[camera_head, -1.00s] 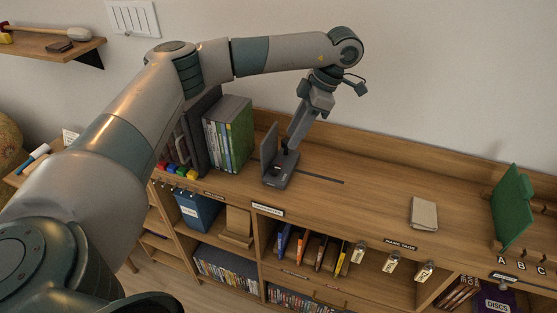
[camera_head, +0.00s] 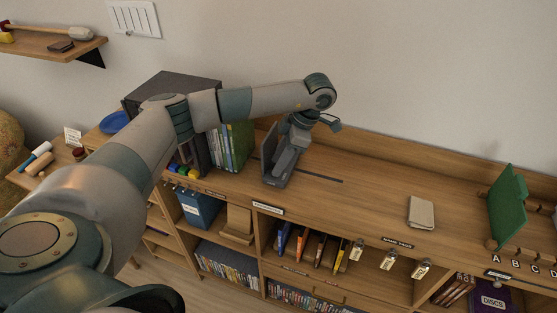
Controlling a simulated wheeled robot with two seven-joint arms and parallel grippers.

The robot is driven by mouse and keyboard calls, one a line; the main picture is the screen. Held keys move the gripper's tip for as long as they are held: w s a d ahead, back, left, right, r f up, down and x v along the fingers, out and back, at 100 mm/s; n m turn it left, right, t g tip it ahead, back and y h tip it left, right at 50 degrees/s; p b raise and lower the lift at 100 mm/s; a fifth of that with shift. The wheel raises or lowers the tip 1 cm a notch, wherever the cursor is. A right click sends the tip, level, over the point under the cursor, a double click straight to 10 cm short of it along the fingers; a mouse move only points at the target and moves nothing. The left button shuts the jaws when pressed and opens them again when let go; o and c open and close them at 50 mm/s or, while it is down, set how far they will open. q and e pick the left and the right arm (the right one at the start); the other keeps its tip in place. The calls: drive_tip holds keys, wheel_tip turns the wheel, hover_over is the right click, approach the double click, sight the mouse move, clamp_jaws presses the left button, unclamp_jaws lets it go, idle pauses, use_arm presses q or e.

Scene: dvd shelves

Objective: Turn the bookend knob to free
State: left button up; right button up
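The dark grey bookend (camera_head: 267,146) stands on the shelf top, its upright plate to the left and its low base under my gripper. My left gripper (camera_head: 279,174) reaches down from the right, right over the bookend's base. The gripper and the wrist above it cover the knob, so I cannot see how the knob is turned or whether the fingers touch it. The finger gap is too small and dark to read. My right gripper is not in view.
Upright DVD cases (camera_head: 232,147) stand left of the bookend, beside a dark box (camera_head: 170,88). A dark slot (camera_head: 320,178) runs right along the top. A beige booklet (camera_head: 421,212) and a green panel (camera_head: 507,203) are further right, with clear wood between.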

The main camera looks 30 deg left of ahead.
use_arm(q)
drive_tip(key=shift+s+a+f, duration=0.1)
drive_tip(key=shift+f, duration=0.1)
drive_tip(key=c, duration=0.8)
